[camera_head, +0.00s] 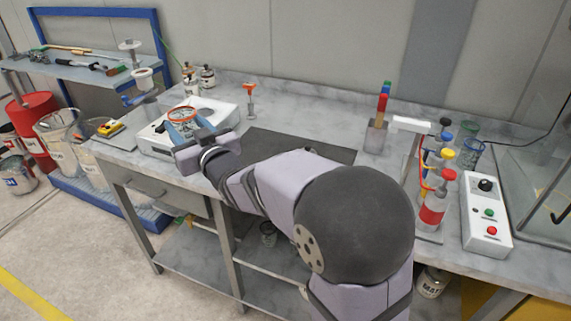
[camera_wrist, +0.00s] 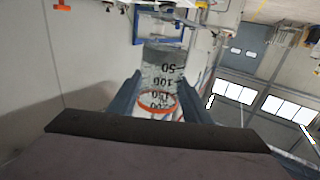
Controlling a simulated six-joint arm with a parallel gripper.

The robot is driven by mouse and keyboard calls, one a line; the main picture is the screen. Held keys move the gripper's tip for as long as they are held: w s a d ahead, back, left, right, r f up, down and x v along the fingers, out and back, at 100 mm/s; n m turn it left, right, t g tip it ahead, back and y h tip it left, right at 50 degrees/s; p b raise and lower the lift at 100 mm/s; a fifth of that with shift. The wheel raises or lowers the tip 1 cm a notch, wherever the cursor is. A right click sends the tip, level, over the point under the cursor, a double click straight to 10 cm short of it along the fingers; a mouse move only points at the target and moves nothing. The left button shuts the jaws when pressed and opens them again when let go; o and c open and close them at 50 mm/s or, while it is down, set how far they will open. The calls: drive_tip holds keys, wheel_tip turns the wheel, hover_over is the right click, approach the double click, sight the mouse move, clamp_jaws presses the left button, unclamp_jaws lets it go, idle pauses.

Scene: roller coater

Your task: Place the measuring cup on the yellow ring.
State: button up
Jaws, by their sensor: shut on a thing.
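The measuring cup (camera_wrist: 163,70) is a clear beaker with black volume marks and an orange-red band. In the wrist view it sits between the two fingers of my gripper (camera_wrist: 162,86), which are shut on it, and its numbers appear upside down. In the head view the cup (camera_head: 183,113) shows mostly as its orange-red rim, at the left of the bench over a white box-shaped device (camera_head: 160,141). My gripper (camera_head: 187,128) hides its lower part, so I cannot tell whether the cup touches the device. I cannot make out the yellow ring.
A dark mat (camera_head: 310,148) lies on the bench right of my gripper. A small orange-topped stand (camera_head: 250,98) and dark bottles (camera_head: 207,77) are behind. A white stand with a small platform (camera_head: 142,75) is left. A control box (camera_head: 486,212) stands far right.

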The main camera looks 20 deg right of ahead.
drive_tip(key=w+d+f+m+h, duration=0.1)
drive_tip(key=w+d+m+h, duration=0.15)
drive_tip(key=d+h, duration=0.4)
drive_tip(key=w+d+m+h, duration=0.2)
drive_tip(key=d+m+h, duration=0.15)
drive_tip(key=d, duration=0.55)
drive_tip(key=shift+m+g+h, duration=0.4)
drive_tip(key=shift+m+h, duration=0.2)
drive_tip(key=shift+m, duration=0.1)
drive_tip(key=shift+d+f+p, duration=0.15)
drive_tip(key=shift+d+f, duration=0.25)
drive_tip(key=shift+f, duration=2.2)
drive_tip(key=shift+d+f+p, duration=0.1)
drive_tip(key=shift+d+f, duration=0.3)
drive_tip(key=shift+f, duration=2.15)
drive_tip(key=shift+d+f+p, duration=0.15)
drive_tip(key=shift+d+f, duration=0.25)
drive_tip(key=shift+f, duration=2.2)
drive_tip(key=shift+f, duration=0.2)
drive_tip(key=o, duration=1.2)
drive_tip(key=shift+r, duration=0.1)
